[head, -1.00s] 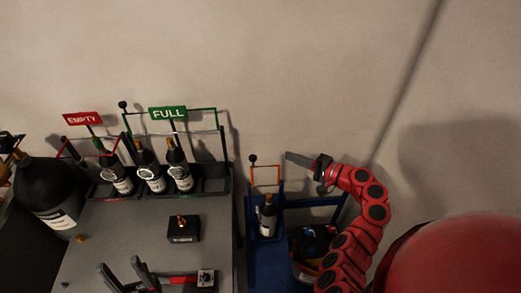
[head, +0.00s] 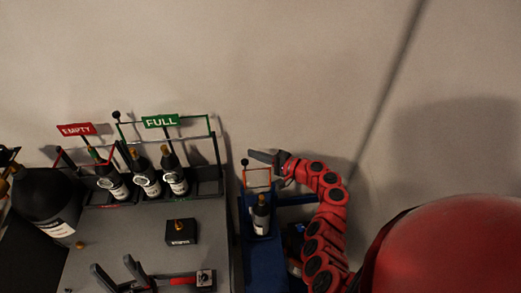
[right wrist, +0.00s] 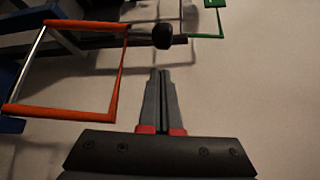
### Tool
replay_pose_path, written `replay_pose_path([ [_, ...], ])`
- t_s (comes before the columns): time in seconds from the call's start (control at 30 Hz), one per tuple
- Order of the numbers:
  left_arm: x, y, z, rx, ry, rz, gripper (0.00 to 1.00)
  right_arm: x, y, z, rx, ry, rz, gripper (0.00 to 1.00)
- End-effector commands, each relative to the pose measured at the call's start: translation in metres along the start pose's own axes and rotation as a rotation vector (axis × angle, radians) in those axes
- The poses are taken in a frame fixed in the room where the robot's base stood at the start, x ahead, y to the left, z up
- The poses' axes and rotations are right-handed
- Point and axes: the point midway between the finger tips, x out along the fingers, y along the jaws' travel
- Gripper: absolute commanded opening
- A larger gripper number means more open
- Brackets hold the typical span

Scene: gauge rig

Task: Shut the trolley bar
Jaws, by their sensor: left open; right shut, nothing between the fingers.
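The trolley (head: 263,262) is blue and stands to the right of the grey bench. Its orange bar (head: 257,170) is a raised square frame above a dark bottle (head: 261,215) standing in the trolley. A black knob (head: 245,162) is at the bar's upper left. In the right wrist view the orange bar (right wrist: 66,112) is at the left, and the black knob (right wrist: 163,36) lies beyond my fingertips. My right gripper (head: 251,154) is shut and empty, close to the bar's top; I cannot tell whether it touches. My left gripper (head: 112,269) is open and empty over the bench.
The bench (head: 110,235) holds a rack (head: 208,186) of several bottles with EMPTY (head: 76,130) and FULL (head: 161,121) signs, and a small black block (head: 181,232). A large black bottle (head: 45,195) stands at the left. The wall is behind.

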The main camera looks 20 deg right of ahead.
Motion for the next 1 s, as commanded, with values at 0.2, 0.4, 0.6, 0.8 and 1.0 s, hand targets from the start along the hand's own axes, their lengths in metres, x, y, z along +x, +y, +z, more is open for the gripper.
replay_pose_path([
  [0.2,0.015,-0.001,-0.003,0.0,0.0,0.0,0.56,-0.006,-0.002,0.017,0.002,0.001,-0.001,0.0],
  [0.4,0.016,-0.001,-0.003,0.0,-0.001,0.0,0.56,-0.008,0.0,0.021,0.001,0.0,0.0,0.0],
  [0.6,0.016,-0.001,-0.003,0.0,0.0,0.0,0.56,-0.007,0.001,0.021,0.001,-0.001,0.001,0.0],
  [0.8,0.009,-0.001,-0.001,0.0,-0.001,0.0,0.56,-0.007,0.003,0.021,-0.009,-0.001,-0.008,0.0],
  [1.0,-0.004,0.0,0.001,0.0,-0.001,0.0,0.56,-0.008,0.002,0.024,-0.039,-0.004,-0.032,0.0],
])
